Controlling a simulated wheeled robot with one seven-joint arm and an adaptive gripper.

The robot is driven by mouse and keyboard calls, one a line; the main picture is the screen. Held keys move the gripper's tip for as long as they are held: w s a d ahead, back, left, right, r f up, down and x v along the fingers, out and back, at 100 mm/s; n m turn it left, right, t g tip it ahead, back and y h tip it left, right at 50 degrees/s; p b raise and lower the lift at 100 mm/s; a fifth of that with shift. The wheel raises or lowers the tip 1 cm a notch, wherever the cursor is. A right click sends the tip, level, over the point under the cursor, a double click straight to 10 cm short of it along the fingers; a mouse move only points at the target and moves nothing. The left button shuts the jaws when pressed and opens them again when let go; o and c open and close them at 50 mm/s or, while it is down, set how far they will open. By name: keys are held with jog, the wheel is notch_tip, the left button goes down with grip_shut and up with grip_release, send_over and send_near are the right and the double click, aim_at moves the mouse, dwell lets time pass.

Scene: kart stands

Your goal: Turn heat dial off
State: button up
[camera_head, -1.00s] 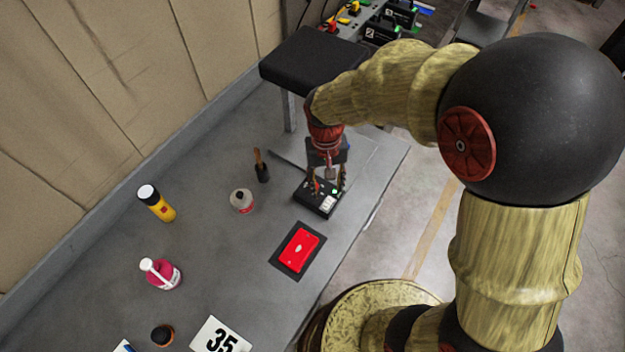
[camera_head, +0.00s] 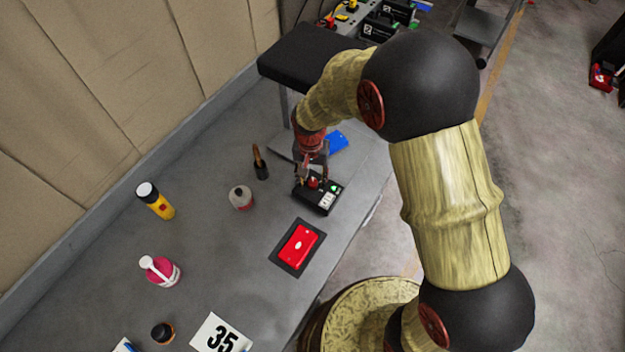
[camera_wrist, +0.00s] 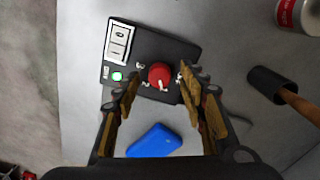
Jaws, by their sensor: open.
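The heat dial is a red round knob (camera_wrist: 160,75) on a black control box (camera_wrist: 182,50), with white numbers around it. The box also carries a white switch panel (camera_wrist: 121,42) and a lit green light (camera_wrist: 117,76). In the head view the black box (camera_head: 325,199) lies on the grey bench, and the red dial (camera_head: 313,183) shows on it. My gripper (camera_wrist: 157,83) is open, its two fingers on either side of the dial in the wrist view. In the head view my gripper (camera_head: 309,182) is over the dial end of the box. I cannot tell whether it touches the dial.
A blue object (camera_wrist: 154,141) lies beside the box. A red item on a black mat (camera_head: 285,261) lies nearer. A black raised platform (camera_head: 315,55) is behind.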

jog(key=shift+f, duration=0.6)
jog(key=c, duration=0.3)
grip_shut()
